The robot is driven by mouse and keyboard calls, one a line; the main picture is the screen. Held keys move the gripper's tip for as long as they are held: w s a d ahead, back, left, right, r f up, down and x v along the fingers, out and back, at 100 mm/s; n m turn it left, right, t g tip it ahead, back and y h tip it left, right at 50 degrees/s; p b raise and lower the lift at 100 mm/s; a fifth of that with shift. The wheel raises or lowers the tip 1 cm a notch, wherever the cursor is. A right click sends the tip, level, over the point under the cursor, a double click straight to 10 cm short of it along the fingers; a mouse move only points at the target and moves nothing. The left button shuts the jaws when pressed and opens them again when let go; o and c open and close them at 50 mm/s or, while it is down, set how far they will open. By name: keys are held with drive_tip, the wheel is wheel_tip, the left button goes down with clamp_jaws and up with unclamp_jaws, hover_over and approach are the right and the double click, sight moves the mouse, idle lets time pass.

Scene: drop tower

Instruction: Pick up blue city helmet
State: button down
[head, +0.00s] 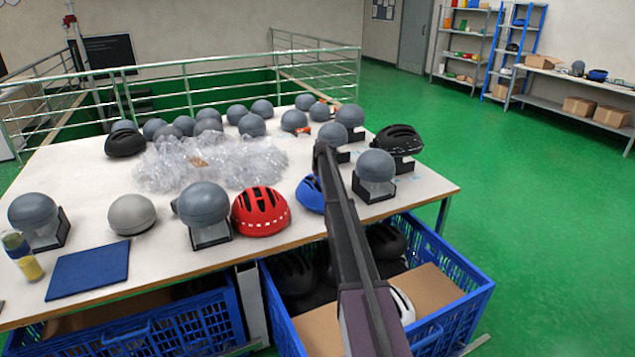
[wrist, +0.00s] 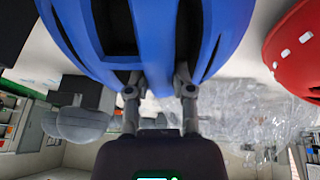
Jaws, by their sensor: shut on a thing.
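The blue city helmet (head: 309,195) is near the front edge of the white table in the head view, partly hidden behind my arm. In the wrist view the blue helmet (wrist: 150,35) fills the top of the picture, with dark vent slots. My gripper (wrist: 160,88) is shut on its edge, one finger on each side of a rib or vent. In the head view my fingers are hidden. I cannot tell whether the helmet still touches the table.
A red helmet (head: 260,212) sits just left of the blue one. A grey headform (head: 375,172) on a black stand is to the right. Crumpled clear plastic (head: 215,160) lies behind. A blue crate (head: 455,300) with helmets stands below the front edge.

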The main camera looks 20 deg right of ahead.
drive_tip(key=shift+r+p, duration=0.6)
drive_tip(key=shift+r, duration=0.25)
drive_tip(key=shift+r+p, duration=0.85)
drive_tip(key=s, duration=1.6)
drive_tip(key=shift+a+r+p, duration=0.3)
drive_tip(key=shift+r+p, duration=0.1)
drive_tip(key=shift+r, duration=0.05)
drive_tip(key=shift+s, duration=0.1)
